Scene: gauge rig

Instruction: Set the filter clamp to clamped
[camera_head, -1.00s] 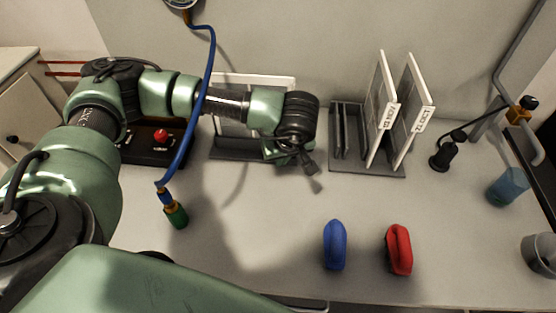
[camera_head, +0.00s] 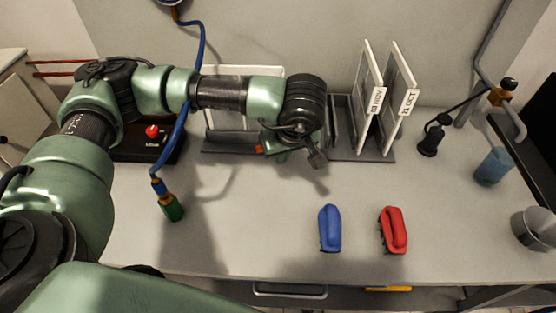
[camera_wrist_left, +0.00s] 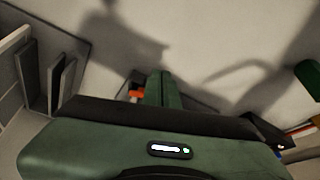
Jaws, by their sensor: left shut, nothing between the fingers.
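A dark dock (camera_head: 228,145) with a white-framed panel (camera_head: 242,71) standing at its back is behind my left arm. A small orange-red part (camera_head: 259,149) shows at the dock's front right; it may be the filter clamp's handle, but its setting cannot be told. It also shows in the left wrist view (camera_wrist_left: 135,93), close beside my fingers. My arm hides much of the dock. My right gripper is not in view.
A rack (camera_head: 360,148) with two upright labelled panels stands just right of my gripper. A black box with a red button (camera_head: 152,132) and a hanging blue hose (camera_head: 182,125) are left. A blue handle (camera_head: 330,228) and a red one (camera_head: 393,230) lie in front.

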